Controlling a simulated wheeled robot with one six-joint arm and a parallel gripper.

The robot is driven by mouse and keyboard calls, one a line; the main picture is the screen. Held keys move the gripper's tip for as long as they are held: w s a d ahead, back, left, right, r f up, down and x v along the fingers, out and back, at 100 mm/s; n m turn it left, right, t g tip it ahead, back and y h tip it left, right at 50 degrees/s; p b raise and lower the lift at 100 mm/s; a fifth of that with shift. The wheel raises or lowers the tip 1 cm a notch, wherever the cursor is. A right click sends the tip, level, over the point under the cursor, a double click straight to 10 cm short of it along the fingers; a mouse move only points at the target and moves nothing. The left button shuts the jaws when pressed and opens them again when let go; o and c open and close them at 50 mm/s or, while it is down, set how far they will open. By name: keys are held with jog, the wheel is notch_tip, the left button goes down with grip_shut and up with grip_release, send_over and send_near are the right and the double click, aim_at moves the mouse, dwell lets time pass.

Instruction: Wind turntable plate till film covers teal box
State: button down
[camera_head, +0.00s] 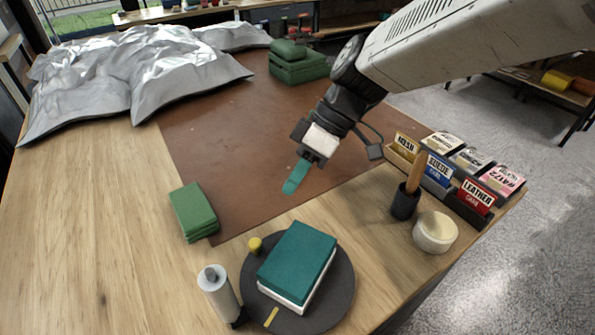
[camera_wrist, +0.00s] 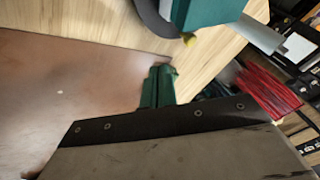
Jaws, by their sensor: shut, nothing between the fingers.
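The teal box (camera_head: 300,252) lies on the dark round turntable plate (camera_head: 338,297) at the front of the table. Its top is bare teal, with a white band along its lower side. A yellow knob (camera_head: 255,244) stands at the plate's far left rim. A pale upright roll (camera_head: 219,297) stands just left of the plate; I cannot make out film running from it. My gripper (camera_head: 297,178) is shut and empty above the brown mat, beyond the box. The wrist view shows its teal fingers (camera_wrist: 158,86) together, apart from the yellow knob (camera_wrist: 190,39) and teal box (camera_wrist: 210,10).
At right are a dark brush cup (camera_head: 405,203), a round cream jar (camera_head: 435,232) and a rack of labelled boxes (camera_head: 470,203). Silver crumpled bags (camera_head: 140,75) lie back left.

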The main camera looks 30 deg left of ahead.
aim_at(253, 240)
jog(key=x, duration=0.6)
jog(key=shift+d, duration=0.1)
jog(key=shift+s+d, duration=0.25)
jog(key=shift+s, duration=1)
jog(key=shift+s+d+f, duration=0.1)
jog(key=shift+s+d, duration=0.05)
jog(key=shift+s, duration=0.6)
jog(key=shift+s+n+h, duration=0.4)
jog(key=shift+n, duration=0.2)
jog(key=shift+s+a+n+g+h, duration=0.35)
jog(key=shift+s+n+h, duration=0.35)
jog(key=shift+n, duration=0.4)
jog(key=shift+s+n+h, duration=0.9)
jog(key=shift+s+n, duration=0.45)
jog(key=shift+n, duration=0.35)
jog(key=shift+s+d+n+h, duration=0.25)
jog(key=shift+s+n+h, duration=0.4)
jog(key=shift+n, duration=0.3)
jog(key=shift+s+d+n+h, duration=0.3)
jog(key=shift+s+n+h, duration=0.35)
jog(key=shift+n, duration=0.3)
jog(key=shift+s+d+n+t+h, duration=0.4)
jog(key=shift+s+n+t, duration=0.1)
jog(key=shift+n, duration=0.4)
jog(key=shift+s+d+n+t+h, duration=0.45)
jog(key=shift+s+n, duration=0.1)
jog(key=shift+n, duration=0.35)
jog(key=shift+d, duration=0.1)
